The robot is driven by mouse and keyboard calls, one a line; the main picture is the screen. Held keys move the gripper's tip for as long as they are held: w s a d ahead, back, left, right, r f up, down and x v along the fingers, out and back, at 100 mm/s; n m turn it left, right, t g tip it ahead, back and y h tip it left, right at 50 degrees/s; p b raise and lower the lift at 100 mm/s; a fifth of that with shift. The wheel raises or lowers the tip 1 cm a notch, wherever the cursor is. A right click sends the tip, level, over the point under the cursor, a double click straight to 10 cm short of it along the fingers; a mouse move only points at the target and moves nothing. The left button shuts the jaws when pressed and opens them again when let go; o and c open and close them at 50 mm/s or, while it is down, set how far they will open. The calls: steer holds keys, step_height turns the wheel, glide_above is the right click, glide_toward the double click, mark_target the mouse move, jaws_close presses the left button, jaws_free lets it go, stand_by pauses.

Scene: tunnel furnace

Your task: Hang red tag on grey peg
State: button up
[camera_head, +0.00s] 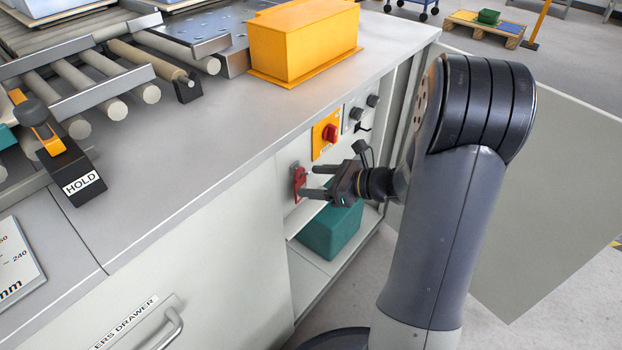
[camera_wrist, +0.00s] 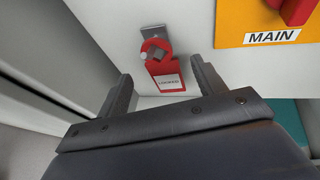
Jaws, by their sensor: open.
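The red tag (camera_wrist: 166,69) with a white label hangs in the wrist view, its round hole around the grey peg (camera_wrist: 153,50) that sticks out from a small grey plate on the cabinet panel. In the head view the red tag (camera_head: 298,180) shows on the panel, left of my gripper. My gripper (camera_head: 306,180) is open, its fingers pointing at the panel. In the wrist view my gripper (camera_wrist: 162,85) has one finger on each side of the tag's lower part, with gaps between them and the tag. Any contact with the tag cannot be told.
An orange plate with a red MAIN switch (camera_head: 329,133) sits right of the tag. A teal box (camera_head: 332,232) stands on the shelf below my gripper. An open cabinet door (camera_head: 530,190) stands behind my arm. A yellow box (camera_head: 303,45) rests on the counter above.

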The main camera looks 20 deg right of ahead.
steer(key=p+v, duration=0.2)
steer(key=v, duration=0.7)
steer(key=shift+d, duration=0.1)
steer(key=b+x, duration=0.3)
steer(key=x, duration=0.8)
steer(key=shift+s, duration=0.1)
steer(key=shift+s+d+r+p, duration=0.3)
steer(key=shift+r+p, duration=0.1)
steer(key=shift+r, duration=0.05)
steer(key=shift+s+d+r, duration=0.1)
steer(key=shift+s+d, duration=0.1)
steer(key=shift+s, duration=0.1)
